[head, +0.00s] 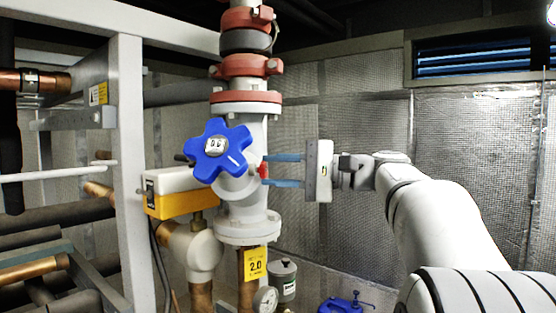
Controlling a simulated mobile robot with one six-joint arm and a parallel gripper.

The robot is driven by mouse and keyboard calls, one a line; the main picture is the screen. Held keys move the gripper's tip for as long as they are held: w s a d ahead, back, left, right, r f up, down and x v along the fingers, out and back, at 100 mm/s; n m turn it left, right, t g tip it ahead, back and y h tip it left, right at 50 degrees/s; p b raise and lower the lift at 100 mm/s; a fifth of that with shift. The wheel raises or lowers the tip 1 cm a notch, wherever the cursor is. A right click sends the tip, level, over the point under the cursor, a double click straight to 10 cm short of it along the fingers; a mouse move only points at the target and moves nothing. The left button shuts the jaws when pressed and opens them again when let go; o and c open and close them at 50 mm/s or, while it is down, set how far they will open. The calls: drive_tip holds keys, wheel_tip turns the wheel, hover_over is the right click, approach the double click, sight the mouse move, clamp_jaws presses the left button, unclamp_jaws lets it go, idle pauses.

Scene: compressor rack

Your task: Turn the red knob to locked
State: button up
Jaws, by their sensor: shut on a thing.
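The red knob (263,171) is small and sits on the right side of the white valve body (242,193), partly hidden by my gripper. My gripper (268,170) comes in from the right with its two blue fingers pointing left, one above and one below the knob. The fingers are shut on the knob. The locked mark and the knob's exact angle cannot be made out.
A large blue handwheel (215,150) stands on the front of the valve, left of my fingers. A white and yellow box (178,192) is at the left. A grey post (128,170) stands further left. A gauge (265,299) and a yellow tag (255,263) are below.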

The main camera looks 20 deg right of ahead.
drive_tip(key=m+p, duration=0.3)
drive_tip(key=m, duration=0.1)
drive_tip(key=shift+r+m, duration=0.15)
drive_tip(key=shift+m, duration=0.25)
drive_tip(key=shift+m+p, duration=0.5)
drive_tip(key=shift+m, duration=1.5)
drive_tip(key=o, duration=1)
drive_tip(key=shift+c, duration=0.2)
